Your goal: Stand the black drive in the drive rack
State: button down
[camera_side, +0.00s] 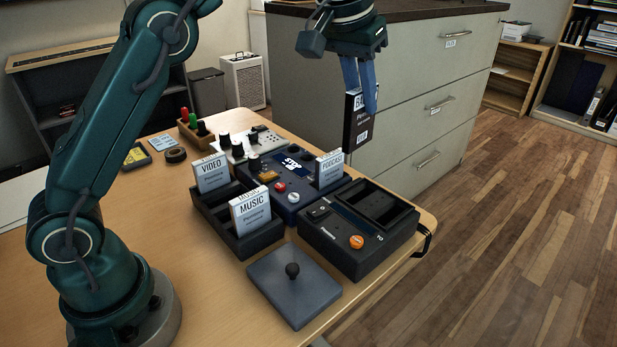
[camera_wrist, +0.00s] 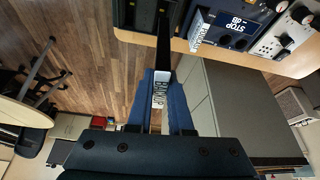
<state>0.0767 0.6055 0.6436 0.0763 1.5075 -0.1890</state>
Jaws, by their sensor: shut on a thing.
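My gripper (camera_side: 363,98) is shut on the black drive (camera_side: 357,132), which has a white label on its edge. The drive hangs upright in the air, above and behind the right end of the table. In the wrist view the drive (camera_wrist: 163,50) sits between the blue fingers of my gripper (camera_wrist: 162,80), its label reading roughly BACKUP. The black drive rack (camera_side: 262,240) stands on the table, lower left of my gripper.
A black dock (camera_side: 345,256) with open slots and an orange knob stands at the table's right edge. A blue device (camera_side: 287,208) has a white PODCAST drive (camera_side: 329,168) beside it. A grey plate with a knob (camera_side: 293,290) lies in front. A drawer cabinet (camera_side: 415,85) stands behind my gripper.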

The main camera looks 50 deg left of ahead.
jog(key=s+a+f+n+g+y, duration=0.2)
jog(key=s+a+n, duration=0.2)
jog(key=s+n, duration=0.3)
jog(key=s+a+f+n+g+y, duration=0.1)
jog(key=s+a+n+g+y, duration=0.1)
jog(key=s+a+n, duration=0.4)
jog(key=shift+s+a+f+n+g+h, duration=0.7)
jog(key=shift+a+f+n, duration=0.95)
jog(key=shift+n, duration=1.95)
jog(key=shift+s+a+f+n+g+h, duration=0.55)
jog(key=shift+a+f+n+g+h, duration=0.35)
jog(key=shift+f+n, duration=2.05)
jog(key=shift+s+a+f+n+g+h, duration=0.8)
jog(key=shift+a+f+n, duration=0.55)
jog(key=shift+n, duration=2.9)
jog(key=shift+w+f, duration=0.15)
jog(key=shift+f, duration=0.5)
